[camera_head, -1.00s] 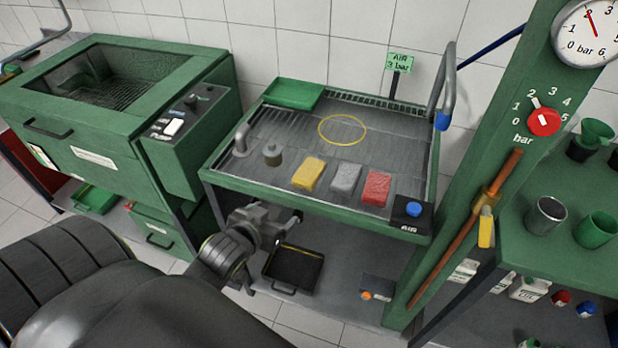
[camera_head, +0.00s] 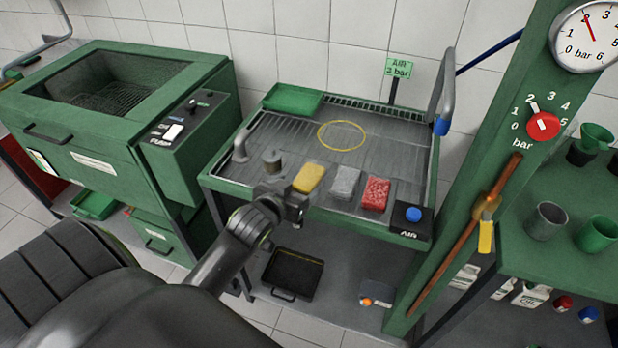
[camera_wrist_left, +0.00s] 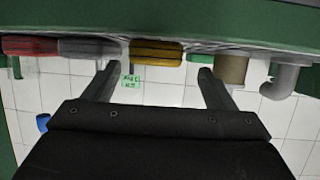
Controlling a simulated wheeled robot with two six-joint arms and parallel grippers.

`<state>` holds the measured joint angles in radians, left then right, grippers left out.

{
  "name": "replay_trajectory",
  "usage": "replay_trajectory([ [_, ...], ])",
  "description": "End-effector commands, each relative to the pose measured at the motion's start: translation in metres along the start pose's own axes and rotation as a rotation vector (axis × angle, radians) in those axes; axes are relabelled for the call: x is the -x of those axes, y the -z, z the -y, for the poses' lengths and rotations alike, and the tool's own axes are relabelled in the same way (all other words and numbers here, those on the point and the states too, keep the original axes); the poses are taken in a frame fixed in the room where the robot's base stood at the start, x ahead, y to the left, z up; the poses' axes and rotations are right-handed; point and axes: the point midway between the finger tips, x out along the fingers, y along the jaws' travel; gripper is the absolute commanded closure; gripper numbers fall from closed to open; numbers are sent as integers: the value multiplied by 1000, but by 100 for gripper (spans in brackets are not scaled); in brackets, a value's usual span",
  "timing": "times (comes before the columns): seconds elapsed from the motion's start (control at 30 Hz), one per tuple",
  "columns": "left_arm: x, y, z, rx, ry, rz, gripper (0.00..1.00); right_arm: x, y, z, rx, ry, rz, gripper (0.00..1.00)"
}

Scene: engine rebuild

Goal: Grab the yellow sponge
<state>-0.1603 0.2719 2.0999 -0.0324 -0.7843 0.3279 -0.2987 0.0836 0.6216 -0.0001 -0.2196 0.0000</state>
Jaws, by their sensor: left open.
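The yellow sponge (camera_head: 309,178) lies on the grey top of the green bench (camera_head: 330,220), left of a grey and a red block. My left gripper (camera_head: 292,200) is at the bench's front edge, just in front of the sponge, apart from it. In the left wrist view the sponge (camera_wrist_left: 156,52) shows upside down, beyond and between the open, empty fingers of the left gripper (camera_wrist_left: 152,80). The right gripper is not in view.
A grey block (camera_head: 345,182) and a red block (camera_head: 376,193) lie to the right of the sponge. A small metal cylinder (camera_head: 271,161) and a curved pipe (camera_head: 241,142) stand to its left. A black box with a blue button (camera_head: 413,215) sits at the front right corner.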

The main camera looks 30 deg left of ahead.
Motion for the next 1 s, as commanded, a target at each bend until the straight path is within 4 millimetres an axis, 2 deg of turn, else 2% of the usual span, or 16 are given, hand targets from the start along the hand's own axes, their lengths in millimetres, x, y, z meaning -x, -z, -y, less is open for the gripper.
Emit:
replay_trajectory([
  [0.27,-17,2,-1,1,0,-1,22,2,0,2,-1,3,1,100],
  [0.6,-58,8,-6,-1,-1,0,22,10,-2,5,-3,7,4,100],
  [0.97,-65,7,-6,-1,0,0,22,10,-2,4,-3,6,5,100],
  [1.0,-64,7,-6,-1,0,0,26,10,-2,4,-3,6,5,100],
])
